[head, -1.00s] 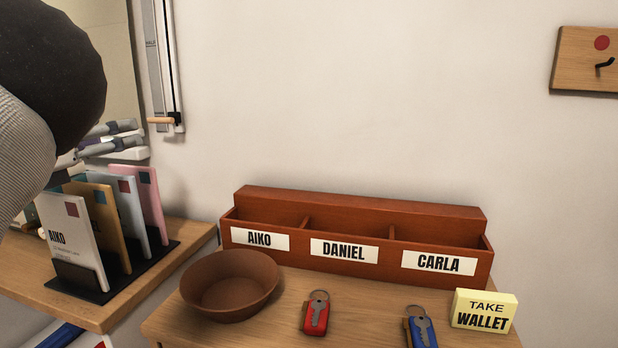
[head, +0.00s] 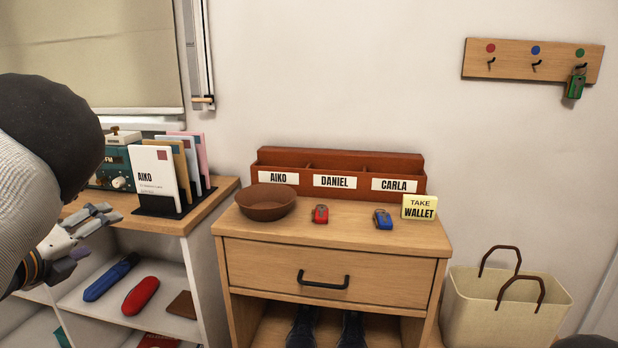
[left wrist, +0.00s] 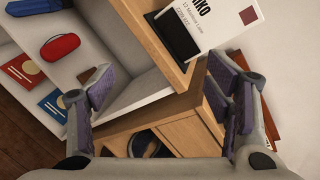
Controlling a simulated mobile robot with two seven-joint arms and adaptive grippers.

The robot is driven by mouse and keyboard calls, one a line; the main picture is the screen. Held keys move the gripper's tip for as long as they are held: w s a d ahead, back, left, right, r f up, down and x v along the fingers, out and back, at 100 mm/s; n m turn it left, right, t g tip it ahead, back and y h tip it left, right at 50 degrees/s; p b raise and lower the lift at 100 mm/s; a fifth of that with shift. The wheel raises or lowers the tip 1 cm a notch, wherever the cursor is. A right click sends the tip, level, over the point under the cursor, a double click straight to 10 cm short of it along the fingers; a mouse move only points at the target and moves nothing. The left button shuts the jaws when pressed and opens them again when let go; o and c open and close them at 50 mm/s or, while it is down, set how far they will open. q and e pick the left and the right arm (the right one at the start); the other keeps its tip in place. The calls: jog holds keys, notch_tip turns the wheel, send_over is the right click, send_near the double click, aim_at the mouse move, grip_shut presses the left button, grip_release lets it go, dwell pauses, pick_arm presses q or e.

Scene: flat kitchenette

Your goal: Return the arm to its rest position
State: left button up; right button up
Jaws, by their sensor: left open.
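My left arm (head: 40,150) comes in from the left in the head view. Its gripper (head: 96,234) is open and empty, in front of the left shelf unit and below the letter holder. In the left wrist view the two finger pads (left wrist: 168,98) stand wide apart with nothing between them. Beyond them show the shelf's edge, the drawer cabinet and the white AIKO letter (left wrist: 222,22). My right gripper is not in view.
The letter rack (head: 183,207) and a radio (head: 118,165) stand on the left shelf unit. Blue and red cases (head: 141,296) lie below. The drawer cabinet (head: 285,270) carries a bowl (head: 266,203), two key fobs and a sorter (head: 340,162). A tote bag (head: 510,305) stands right.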

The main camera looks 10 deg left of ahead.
pick_arm(q)
jog(key=s+d+f+n+g+y+p, duration=0.1)
jog(key=s+d+f+n+g, duration=0.25)
jog(key=s+f+n, duration=0.65)
jog(key=s+d+f+n+g+p, duration=0.1)
jog(key=s+d+f+n+g, duration=0.3)
jog(key=s+f, duration=0.75)
jog(key=s+d+f+n+g+h, duration=0.1)
jog(key=s+d+f+n+g, duration=0.1)
jog(key=s, duration=0.6)
jog(key=s+d+f+n+g+p, duration=0.1)
jog(key=s+d+f+n+g, duration=0.2)
jog(key=s+d, duration=0.4)
jog(key=s+d+f+n+g+h, duration=0.1)
jog(key=s+d+f+n+g, duration=0.2)
jog(key=s, duration=0.8)
jog(key=d+n+g, duration=0.2)
jog(key=n, duration=0.1)
jog(key=shift+f+h, duration=0.15)
jog(key=shift+h, duration=0.15)
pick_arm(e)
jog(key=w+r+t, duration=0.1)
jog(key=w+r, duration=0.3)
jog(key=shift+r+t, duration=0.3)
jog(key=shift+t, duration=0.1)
